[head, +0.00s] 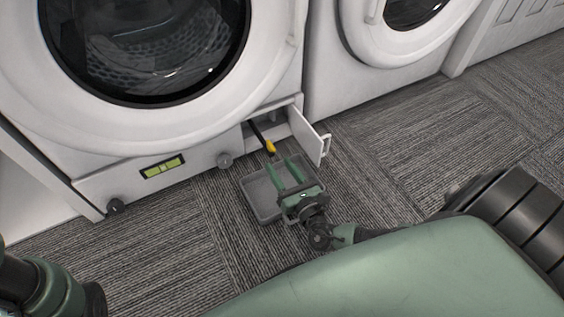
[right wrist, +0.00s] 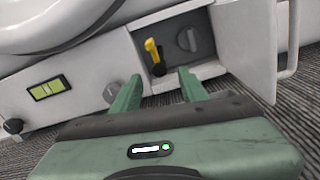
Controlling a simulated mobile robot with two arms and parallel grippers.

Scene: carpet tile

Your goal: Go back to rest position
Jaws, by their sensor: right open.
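My right gripper (head: 284,170) is open, with its two green fingers parted and nothing between them. It is low in front of the washer's open service compartment, above a grey tray (head: 256,203) on the carpet. In the right wrist view the open fingers (right wrist: 159,88) point at the compartment, where a yellow-tipped dark handle or hose (right wrist: 152,52) and a dark round knob (right wrist: 188,40) show. Part of my left arm shows at the lower left of the head view, but its gripper is out of the picture.
The compartment's small white door (head: 306,136) stands open just right of the gripper. The front-loading washer (head: 270,72) is behind, with a second machine (head: 325,65) to its right. Carpet (head: 390,150) to the right is clear.

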